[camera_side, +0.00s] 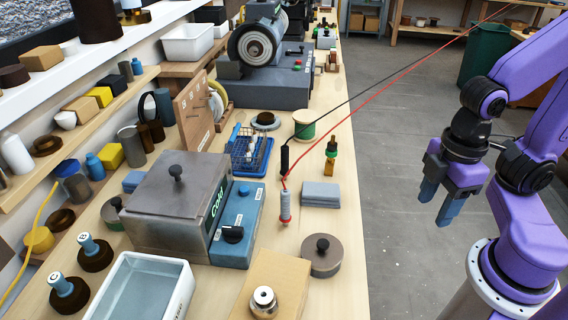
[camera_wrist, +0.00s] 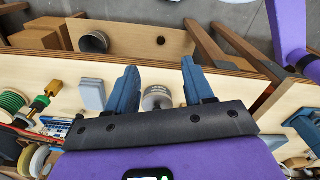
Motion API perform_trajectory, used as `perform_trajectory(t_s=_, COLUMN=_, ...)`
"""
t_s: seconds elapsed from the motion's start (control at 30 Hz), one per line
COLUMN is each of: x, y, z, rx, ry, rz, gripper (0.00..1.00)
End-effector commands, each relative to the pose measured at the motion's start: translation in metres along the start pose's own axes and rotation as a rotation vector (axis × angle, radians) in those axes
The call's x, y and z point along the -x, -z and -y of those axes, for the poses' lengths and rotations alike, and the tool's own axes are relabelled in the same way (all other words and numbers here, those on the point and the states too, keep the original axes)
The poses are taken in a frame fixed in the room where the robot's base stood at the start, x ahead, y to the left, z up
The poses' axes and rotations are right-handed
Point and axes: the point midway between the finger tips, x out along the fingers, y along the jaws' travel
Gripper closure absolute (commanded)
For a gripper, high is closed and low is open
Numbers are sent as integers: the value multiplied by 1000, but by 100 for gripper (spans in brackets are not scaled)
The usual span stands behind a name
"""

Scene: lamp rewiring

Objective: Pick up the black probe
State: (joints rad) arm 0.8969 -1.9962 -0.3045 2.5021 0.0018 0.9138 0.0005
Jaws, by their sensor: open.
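My gripper (camera_side: 438,202) is open and empty, with blue fingers pointing down, well to the right of the probe and beyond the bench edge. In the wrist view my gripper (camera_wrist: 159,67) has its fingers wide apart, with nothing held between them.
Floor lies right of the bench.

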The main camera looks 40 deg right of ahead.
Motion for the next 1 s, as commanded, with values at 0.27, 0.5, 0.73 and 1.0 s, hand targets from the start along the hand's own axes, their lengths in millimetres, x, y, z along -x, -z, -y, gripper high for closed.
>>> perform_trajectory(t_s=0.27, x=0, y=4, z=-3, rx=11, ry=-9, rz=11, gripper=48)
perform_trajectory(t_s=0.5, x=0, y=54, z=-42, rx=172, ry=-122, rz=152, gripper=48)
perform_trajectory(t_s=0.73, x=-5, y=125, z=-95, rx=382, ry=-265, rz=371, gripper=48)
perform_trajectory(t_s=1.0, x=-18, y=206, z=-149, rx=598, ry=-401, rz=658, gripper=48)
